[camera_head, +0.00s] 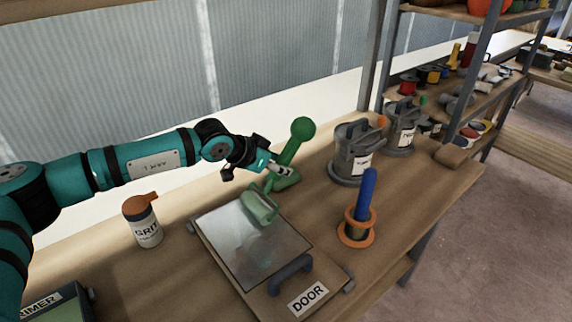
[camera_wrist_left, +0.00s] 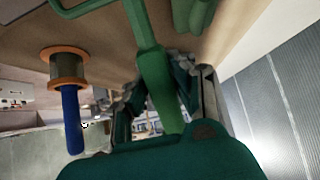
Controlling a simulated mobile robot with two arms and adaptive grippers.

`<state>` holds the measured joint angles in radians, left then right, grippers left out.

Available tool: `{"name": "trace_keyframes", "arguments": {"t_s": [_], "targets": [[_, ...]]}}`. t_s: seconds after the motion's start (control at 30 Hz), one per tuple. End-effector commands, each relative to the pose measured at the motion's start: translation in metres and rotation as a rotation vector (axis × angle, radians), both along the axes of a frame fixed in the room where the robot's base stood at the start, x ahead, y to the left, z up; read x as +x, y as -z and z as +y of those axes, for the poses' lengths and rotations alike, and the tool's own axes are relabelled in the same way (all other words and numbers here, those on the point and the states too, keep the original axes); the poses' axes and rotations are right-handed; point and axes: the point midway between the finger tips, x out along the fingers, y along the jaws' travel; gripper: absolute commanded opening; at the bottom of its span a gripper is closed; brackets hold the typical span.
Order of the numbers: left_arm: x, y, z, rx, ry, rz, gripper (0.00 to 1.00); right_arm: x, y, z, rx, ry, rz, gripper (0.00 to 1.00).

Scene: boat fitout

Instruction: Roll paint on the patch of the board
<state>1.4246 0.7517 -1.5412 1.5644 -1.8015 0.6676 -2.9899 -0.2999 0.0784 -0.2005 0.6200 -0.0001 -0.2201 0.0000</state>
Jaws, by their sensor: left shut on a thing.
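In the head view a board labelled DOOR (camera_head: 307,297) lies on the bench with a glossy grey patch (camera_head: 250,250) on it. My left gripper (camera_head: 284,170) is shut on the green handle of the paint roller, whose upper end is a round knob (camera_head: 302,128). The roller's green cylinder (camera_head: 260,207) is over the far part of the patch; I cannot tell whether it touches. In the left wrist view the handle (camera_wrist_left: 155,75) runs between the fingers of the gripper (camera_wrist_left: 155,105). My right gripper is not in view.
A blue-handled tool stands in an orange-rimmed spool (camera_head: 356,228) right of the board. A GRIT can (camera_head: 143,222) stands left of it. Grey pots (camera_head: 355,150) stand at the back right. A dark handle (camera_head: 290,275) rises from the board's front. A PRIMER box (camera_head: 60,305) is at the lower left.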

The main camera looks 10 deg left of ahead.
Motion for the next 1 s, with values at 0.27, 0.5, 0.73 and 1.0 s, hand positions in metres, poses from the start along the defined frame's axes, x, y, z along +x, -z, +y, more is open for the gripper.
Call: {"name": "trace_keyframes", "arguments": {"t_s": [0.27,0.5,0.73,1.0], "targets": [[-0.018,0.001,0.016,-0.001,-0.001,-0.001,0.0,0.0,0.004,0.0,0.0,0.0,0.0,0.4],[-0.018,0.0,0.016,-0.001,0.0,-0.001,0.0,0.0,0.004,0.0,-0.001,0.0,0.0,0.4],[-0.032,0.002,0.03,-0.001,-0.002,0.0,0.0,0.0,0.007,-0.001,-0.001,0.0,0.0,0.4],[-0.053,0.001,0.047,-0.001,0.0,-0.001,0.0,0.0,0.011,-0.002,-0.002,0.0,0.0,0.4]]}}
